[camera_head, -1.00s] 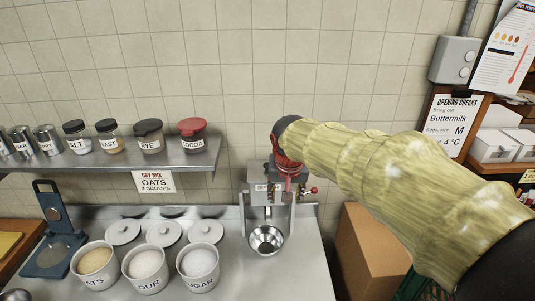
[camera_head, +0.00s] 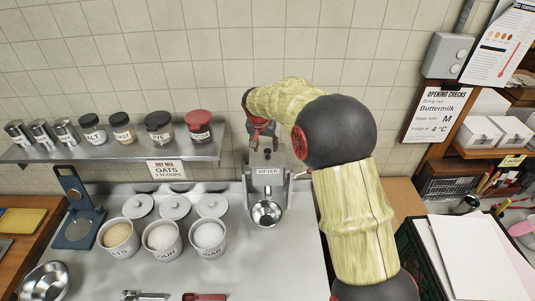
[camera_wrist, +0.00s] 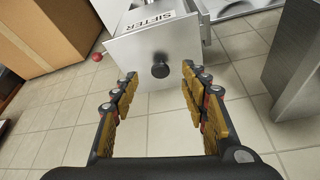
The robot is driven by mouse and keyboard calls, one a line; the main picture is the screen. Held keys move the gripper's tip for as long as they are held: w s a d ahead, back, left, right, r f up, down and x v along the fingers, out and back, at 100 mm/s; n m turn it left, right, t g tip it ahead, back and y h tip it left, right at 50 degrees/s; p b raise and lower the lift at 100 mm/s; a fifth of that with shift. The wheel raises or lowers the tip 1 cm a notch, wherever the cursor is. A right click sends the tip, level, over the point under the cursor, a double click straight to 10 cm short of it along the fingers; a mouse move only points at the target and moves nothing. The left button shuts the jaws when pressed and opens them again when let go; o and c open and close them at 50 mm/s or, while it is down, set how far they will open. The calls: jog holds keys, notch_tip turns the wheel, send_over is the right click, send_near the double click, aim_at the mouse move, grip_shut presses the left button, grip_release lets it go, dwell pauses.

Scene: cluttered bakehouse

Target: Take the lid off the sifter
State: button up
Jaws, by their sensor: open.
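The sifter (camera_head: 270,184) is a grey metal box labelled SIFTER, mounted on a stand at the back of the steel counter. Its lid (camera_wrist: 137,53) is a flat grey top with a round black knob (camera_wrist: 160,71), both in the wrist view. A steel bowl (camera_head: 267,213) is under the sifter. My gripper (camera_wrist: 160,77) is open, pointing at the lid, with its yellow-padded fingers on either side of the knob in the picture and clear of it sideways. How far the fingertips are above the lid is hard to tell. In the head view my gripper (camera_head: 262,142) is just above the sifter, partly hidden by my arm.
A wall shelf (camera_head: 120,151) with several jars and tins is to the left. Tubs of oats (camera_head: 120,250), flour (camera_head: 164,252) and sugar (camera_head: 209,250) stand on the counter, lids behind them. The red crank knob (camera_wrist: 97,57) sticks out.

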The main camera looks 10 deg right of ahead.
aim_at(267, 151)
jog(key=shift+w+p+x, duration=0.2)
jog(key=shift+p+x, duration=0.4)
jog(key=shift+x, duration=0.75)
jog(key=shift+w+p+x, duration=0.2)
jog(key=shift+p+x, duration=0.35)
jog(key=shift+x, duration=0.8)
jog(key=shift+d+r, duration=0.15)
jog(key=shift+c, duration=1.1)
grip_shut()
